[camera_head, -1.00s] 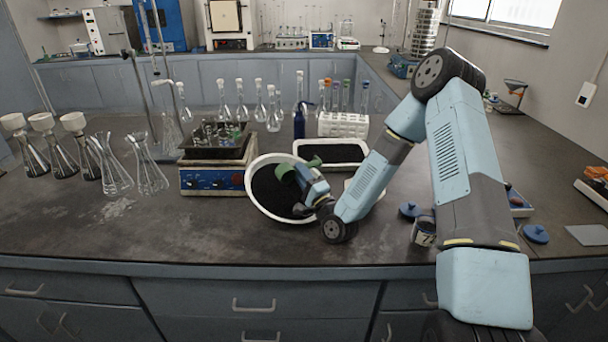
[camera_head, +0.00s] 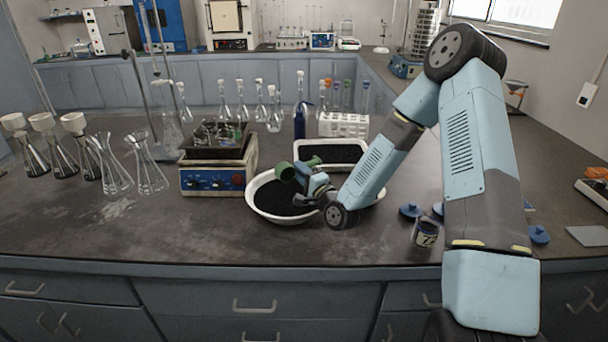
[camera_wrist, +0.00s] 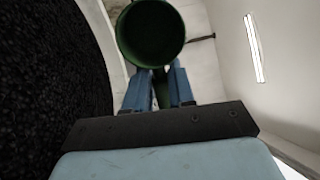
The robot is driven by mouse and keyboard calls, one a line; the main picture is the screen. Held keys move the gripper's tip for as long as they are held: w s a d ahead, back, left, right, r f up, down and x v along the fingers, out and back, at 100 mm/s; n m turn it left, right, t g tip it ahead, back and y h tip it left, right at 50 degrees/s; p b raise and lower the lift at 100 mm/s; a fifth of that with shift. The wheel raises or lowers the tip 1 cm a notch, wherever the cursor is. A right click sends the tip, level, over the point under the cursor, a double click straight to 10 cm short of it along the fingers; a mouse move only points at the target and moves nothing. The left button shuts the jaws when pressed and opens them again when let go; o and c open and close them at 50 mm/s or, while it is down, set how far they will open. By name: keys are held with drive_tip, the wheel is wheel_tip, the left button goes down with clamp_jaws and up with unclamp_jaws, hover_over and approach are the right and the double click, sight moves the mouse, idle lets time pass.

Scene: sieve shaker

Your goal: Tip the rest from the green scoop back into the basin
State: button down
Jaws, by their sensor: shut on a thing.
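The green scoop (camera_head: 285,171) is held by its handle in my gripper (camera_head: 303,174), over the right back part of the white basin (camera_head: 256,210). The basin sits on the bench with black granules (camera_head: 272,196) inside. In the wrist view, the scoop (camera_wrist: 151,34) shows a round dark green mouth. My gripper (camera_wrist: 159,88) has its two blue fingers shut on the scoop's handle. The basin's pale rim and the black granules (camera_wrist: 45,90) lie to the left in that view. No granules can be made out in the scoop.
A white tray of dark granules (camera_head: 335,153) stands behind the basin. A shaker with a blue front panel (camera_head: 212,180) is on the left. A labelled jar (camera_head: 425,233) and blue lids (camera_head: 410,210) lie to the right. The bench front is clear.

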drive_tip(key=shift+w+a+r+g+h, duration=0.1)
drive_tip(key=shift+r+g+h, duration=0.2)
drive_tip(key=shift+g, duration=0.3)
drive_tip(key=shift+w+a+r+g+h, duration=0.15)
drive_tip(key=shift+r+g+h, duration=0.1)
drive_tip(key=shift+g+h, duration=0.3)
drive_tip(key=shift+w+a+r+g+h, duration=0.15)
drive_tip(key=shift+r+g+h, duration=0.15)
drive_tip(key=shift+g, duration=0.35)
drive_tip(key=shift+w+r+g+h, duration=0.1)
drive_tip(key=shift+g+h, duration=0.35)
drive_tip(key=shift+g, duration=0.25)
drive_tip(key=shift+w+a+r+g+h, duration=0.1)
drive_tip(key=shift+w+r+g+h, duration=0.15)
drive_tip(key=shift+g+h, duration=0.35)
drive_tip(key=shift+w+a+r+g+h, duration=0.1)
drive_tip(key=shift+r+g+h, duration=0.15)
drive_tip(key=shift+g, duration=0.55)
drive_tip(key=shift+g+h, duration=0.35)
drive_tip(key=shift+g, duration=0.05)
drive_tip(key=shift+w+g, duration=0.1)
drive_tip(key=shift+g, duration=0.2)
